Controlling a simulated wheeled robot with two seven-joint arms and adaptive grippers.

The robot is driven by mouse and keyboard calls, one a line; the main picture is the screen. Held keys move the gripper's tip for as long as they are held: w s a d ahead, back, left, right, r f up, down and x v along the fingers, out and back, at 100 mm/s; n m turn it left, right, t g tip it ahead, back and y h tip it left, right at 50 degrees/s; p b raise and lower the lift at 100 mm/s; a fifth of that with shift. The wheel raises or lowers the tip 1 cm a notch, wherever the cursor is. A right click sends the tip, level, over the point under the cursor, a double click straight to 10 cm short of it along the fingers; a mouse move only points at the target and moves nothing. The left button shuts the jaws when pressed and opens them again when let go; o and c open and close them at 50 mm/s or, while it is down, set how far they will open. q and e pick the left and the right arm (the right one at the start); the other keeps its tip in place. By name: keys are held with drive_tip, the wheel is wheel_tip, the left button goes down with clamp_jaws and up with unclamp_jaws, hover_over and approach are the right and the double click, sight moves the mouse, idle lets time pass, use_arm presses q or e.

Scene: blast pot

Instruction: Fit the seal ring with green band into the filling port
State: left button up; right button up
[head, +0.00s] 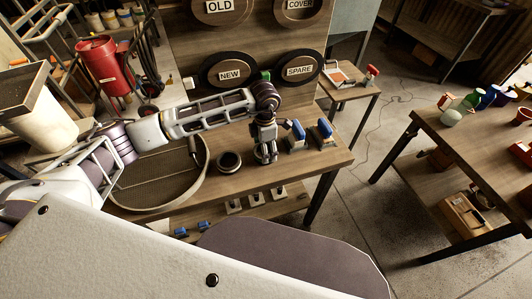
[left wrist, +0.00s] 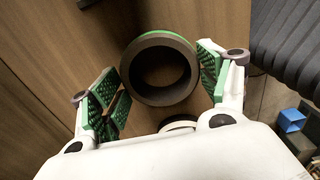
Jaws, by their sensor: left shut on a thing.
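My left gripper (head: 266,155) is over the wooden bench in the head view. In the head view I cannot make out the held ring clearly. A red pot (head: 103,65) stands at the back left; I cannot make out its filling port. My right gripper is in neither view.
A dark ring (head: 229,162) and a round mesh screen (head: 150,180) lie on the bench (head: 325,160) left of the gripper. Blue-topped blocks (head: 297,137) stand to its right. Behind are boards marked NEW (head: 229,75) and SPARE (head: 299,71). Another bench (head: 470,130) is at right.

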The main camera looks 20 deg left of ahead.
use_arm(q)
drive_tip(key=shift+r+p, duration=0.8)
drive_tip(key=shift+r, duration=0.9)
drive_tip(key=shift+r+p, duration=0.35)
drive_tip(key=shift+r, duration=0.45)
drive_tip(key=shift+s+f, duration=0.1)
